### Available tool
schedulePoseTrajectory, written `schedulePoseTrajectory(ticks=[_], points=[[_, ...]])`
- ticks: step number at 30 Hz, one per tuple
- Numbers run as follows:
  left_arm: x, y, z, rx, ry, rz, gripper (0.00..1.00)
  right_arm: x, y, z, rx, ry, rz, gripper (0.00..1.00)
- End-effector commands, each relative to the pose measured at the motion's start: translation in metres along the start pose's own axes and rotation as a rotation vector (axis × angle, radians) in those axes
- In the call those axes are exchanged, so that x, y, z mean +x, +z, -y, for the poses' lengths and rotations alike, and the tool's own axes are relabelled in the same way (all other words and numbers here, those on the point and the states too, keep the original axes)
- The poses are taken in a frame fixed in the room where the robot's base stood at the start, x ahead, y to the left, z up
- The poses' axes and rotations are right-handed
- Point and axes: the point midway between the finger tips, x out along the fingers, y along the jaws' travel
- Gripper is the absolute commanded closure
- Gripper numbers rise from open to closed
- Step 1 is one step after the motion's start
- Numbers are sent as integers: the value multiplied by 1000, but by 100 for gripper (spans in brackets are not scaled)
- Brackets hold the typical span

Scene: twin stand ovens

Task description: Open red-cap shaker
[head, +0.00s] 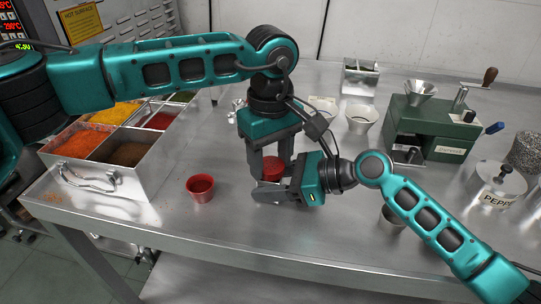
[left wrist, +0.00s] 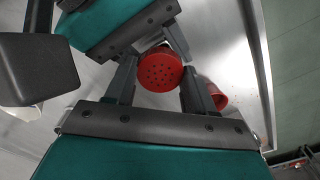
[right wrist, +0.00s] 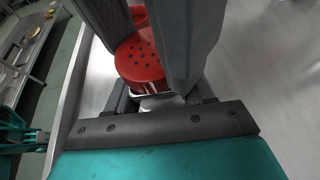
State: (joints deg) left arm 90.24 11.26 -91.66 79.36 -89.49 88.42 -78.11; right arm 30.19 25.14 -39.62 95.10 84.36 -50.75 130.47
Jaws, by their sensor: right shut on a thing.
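The shaker has a red perforated cap (head: 272,165), which faces up in the left wrist view (left wrist: 160,70) and also shows in the right wrist view (right wrist: 140,57). Its metal body (right wrist: 152,88) is mostly hidden below the cap. My right gripper (head: 268,192) comes in from the right, low down, and is shut on the shaker's body. My left gripper (head: 270,150) points down from above. Its two fingers (left wrist: 158,78) stand on either side of the cap and look open; whether one touches the rim is unclear.
A small red cup (head: 200,187) stands on the metal table left of the shaker. A spice tray (head: 125,175) is further left. A green grinder (head: 430,130), a white cup (head: 360,118) and a pepper tin (head: 493,187) stand to the right. The table's front edge is close.

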Motion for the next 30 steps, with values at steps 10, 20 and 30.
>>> schedulePoseTrajectory(ticks=[10,20,30], points=[[0,0,0,0,-1,0,84,0,0,0,1,0,0,100],[0,0,0,-312,-2,0,84,0,0,0,1,-1,0,100],[-1,0,0,-952,-2,1,84,0,0,0,1,-1,0,100]])
